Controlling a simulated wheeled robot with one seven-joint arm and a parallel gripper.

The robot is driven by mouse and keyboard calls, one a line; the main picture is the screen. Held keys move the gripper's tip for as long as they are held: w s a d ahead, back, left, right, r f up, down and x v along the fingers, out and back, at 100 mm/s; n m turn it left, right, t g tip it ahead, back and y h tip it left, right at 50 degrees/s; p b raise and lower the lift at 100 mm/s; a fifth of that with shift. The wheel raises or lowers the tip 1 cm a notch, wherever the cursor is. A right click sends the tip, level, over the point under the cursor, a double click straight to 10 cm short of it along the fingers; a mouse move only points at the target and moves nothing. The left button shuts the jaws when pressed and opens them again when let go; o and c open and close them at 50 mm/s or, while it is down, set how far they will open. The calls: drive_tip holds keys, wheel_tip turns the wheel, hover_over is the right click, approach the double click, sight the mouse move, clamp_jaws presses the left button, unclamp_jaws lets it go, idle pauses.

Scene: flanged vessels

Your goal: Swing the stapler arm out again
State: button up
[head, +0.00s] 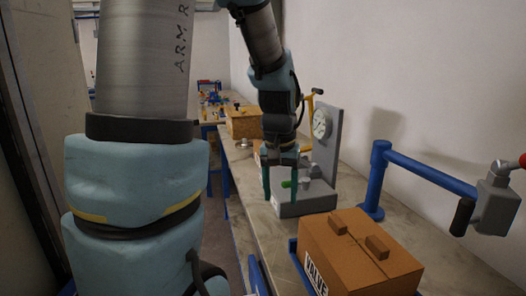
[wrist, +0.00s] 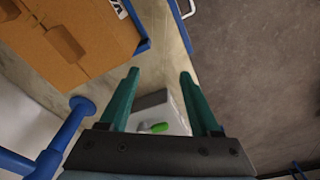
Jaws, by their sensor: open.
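The blue swing arm (head: 430,172) reaches right from a blue post (head: 374,185) on the bench. Its outer end carries a grey head (head: 497,205) with a black handle (head: 462,217) and a red knob at the picture's edge. I take this for the stapler arm. Part of a blue arm also shows at the left of the wrist view (wrist: 68,130). My gripper (head: 281,186) is open and empty, pointing down in front of the grey gauge stand, left of and apart from the blue post. Its green fingers (wrist: 158,74) are spread in the wrist view.
The gauge stand (head: 327,145) carries a round dial (head: 321,124) and a green part (wrist: 154,127) close to my fingers. A cardboard box (head: 345,262) marked VALVE stands in front of the post. Another box (head: 243,122) is farther back. A wall runs behind the bench.

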drive_tip(key=s+a+f+n, duration=0.1)
drive_tip(key=s+a+f, duration=0.1)
drive_tip(key=a, duration=0.3)
drive_tip(key=s+a+f+n, duration=0.1)
drive_tip(key=s+a, duration=0.1)
drive_tip(key=a, duration=0.4)
drive_tip(key=shift+s+f, duration=0.35)
drive_tip(key=shift+s, duration=0.05)
idle(1.5)
